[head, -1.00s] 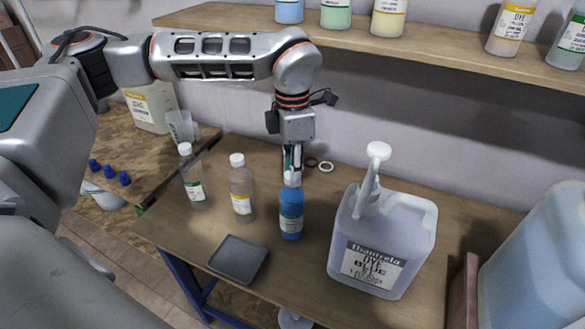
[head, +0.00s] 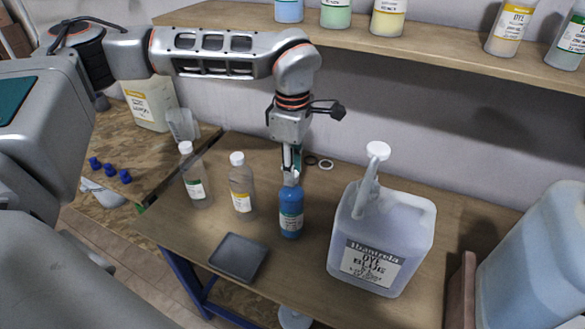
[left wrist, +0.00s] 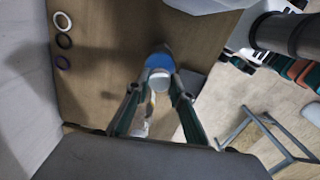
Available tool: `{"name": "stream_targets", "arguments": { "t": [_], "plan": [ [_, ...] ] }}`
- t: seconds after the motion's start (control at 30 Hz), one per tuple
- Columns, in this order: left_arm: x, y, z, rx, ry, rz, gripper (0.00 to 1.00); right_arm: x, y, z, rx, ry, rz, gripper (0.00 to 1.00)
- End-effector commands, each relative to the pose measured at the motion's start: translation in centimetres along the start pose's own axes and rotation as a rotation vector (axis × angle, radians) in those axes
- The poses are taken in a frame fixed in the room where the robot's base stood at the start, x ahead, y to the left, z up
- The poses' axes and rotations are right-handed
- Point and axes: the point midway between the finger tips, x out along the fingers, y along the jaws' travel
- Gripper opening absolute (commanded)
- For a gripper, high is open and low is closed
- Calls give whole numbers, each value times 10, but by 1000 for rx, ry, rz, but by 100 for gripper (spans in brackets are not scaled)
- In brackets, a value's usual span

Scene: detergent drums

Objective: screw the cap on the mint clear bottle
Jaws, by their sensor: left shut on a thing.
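A small bottle with blue contents and a white-and-teal label (head: 291,222) stands upright near the middle of the table. My left gripper (head: 291,170) points down over it, shut on the white cap at its neck. In the left wrist view the white cap (left wrist: 158,82) sits between the fingertips (left wrist: 155,86), with the blue bottle (left wrist: 160,60) right below. Whether the cap's thread is engaged is hidden. A clear bottle with a green-banded label (head: 195,178) and one with a yellow-banded label (head: 241,190) stand to the left, both white-capped. My right gripper is not in view.
A large jug of blue dye (head: 383,245) stands close right of the blue bottle. A dark tray (head: 238,257) lies at the front left. Dark and white rings (head: 326,165) lie behind the gripper. A shelf (head: 430,45) with several bottles runs above at the back.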

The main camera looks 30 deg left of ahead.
Motion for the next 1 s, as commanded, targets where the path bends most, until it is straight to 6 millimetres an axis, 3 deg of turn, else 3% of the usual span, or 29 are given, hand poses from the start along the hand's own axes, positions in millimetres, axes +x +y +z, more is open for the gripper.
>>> {"name": "stream_targets", "arguments": {
  "t": [0.3,0.57,0.6,0.63,1.0],
  "plan": [
    [3,-3,-1,353,3,-8,0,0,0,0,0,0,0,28],
    [3,-3,-1,378,2,-8,0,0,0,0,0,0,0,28],
    [3,-3,-1,377,2,-8,27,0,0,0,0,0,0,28],
    [3,-3,-1,377,2,-7,32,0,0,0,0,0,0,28],
    [0,-1,0,375,1,-2,32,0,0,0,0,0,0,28]
  ]
}}
